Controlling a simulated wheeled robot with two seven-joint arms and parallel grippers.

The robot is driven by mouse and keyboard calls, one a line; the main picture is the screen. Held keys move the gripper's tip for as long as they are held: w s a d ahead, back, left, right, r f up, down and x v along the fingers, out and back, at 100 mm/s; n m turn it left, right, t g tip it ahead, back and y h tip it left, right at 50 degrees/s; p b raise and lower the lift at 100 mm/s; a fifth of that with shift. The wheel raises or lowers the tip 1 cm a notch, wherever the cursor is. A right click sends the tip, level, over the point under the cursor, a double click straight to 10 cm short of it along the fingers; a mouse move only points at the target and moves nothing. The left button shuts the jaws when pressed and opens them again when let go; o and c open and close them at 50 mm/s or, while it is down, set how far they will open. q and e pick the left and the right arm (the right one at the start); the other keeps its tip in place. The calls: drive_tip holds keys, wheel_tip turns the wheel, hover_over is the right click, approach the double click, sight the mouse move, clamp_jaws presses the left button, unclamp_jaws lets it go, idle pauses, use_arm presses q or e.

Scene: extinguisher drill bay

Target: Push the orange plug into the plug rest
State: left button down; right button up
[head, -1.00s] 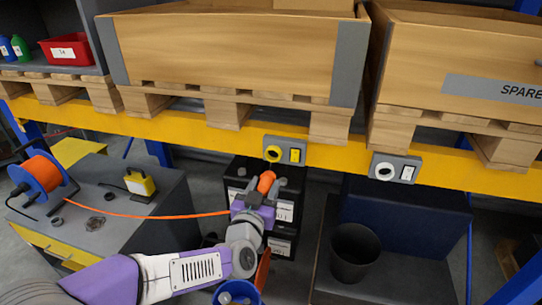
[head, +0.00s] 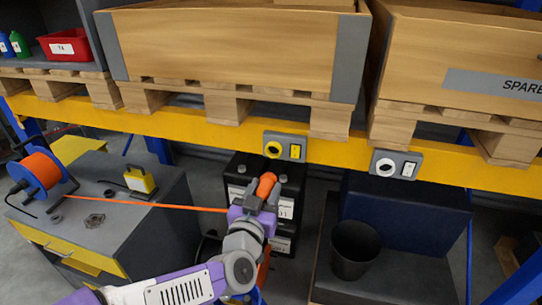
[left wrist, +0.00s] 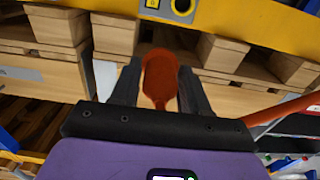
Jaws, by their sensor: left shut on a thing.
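The orange plug (head: 266,184) is in my left gripper (head: 259,194), which is shut on it; the plug also shows between the fingers (left wrist: 160,85) in the left wrist view. Its orange cable (head: 150,203) runs left to an orange reel (head: 41,172). On the yellow beam above the plug is a grey box with a yellow-ringed round opening (head: 273,150) and a yellow switch. A second grey box farther right has a white-ringed opening (head: 385,170). I cannot tell which is the plug rest. The plug is apart from both. My right gripper is not in view.
Black stacked boxes (head: 236,175) stand behind the plug. A dark bin (head: 355,250) stands at the right. Wooden crates (head: 230,55) on pallets sit above the yellow beam (head: 190,131). A grey cabinet (head: 140,235) with a yellow lamp (head: 139,180) is at the left.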

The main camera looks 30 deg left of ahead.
use_arm(q)
drive_tip(key=shift+s+d+r, duration=0.15)
drive_tip(key=shift+s+d, duration=0.05)
drive_tip(key=shift+s, duration=0.1)
drive_tip(key=s+a+f+b, duration=0.1)
drive_tip(key=s+a+b, duration=0.1)
drive_tip(key=a+b, duration=0.5)
drive_tip(key=s+a+f+b, duration=0.2)
drive_tip(key=a+b, duration=0.5)
drive_tip(key=a, duration=0.5)
drive_tip(key=shift+s+f+b, duration=0.3)
idle(1.1)
drive_tip(key=shift+a, duration=0.15)
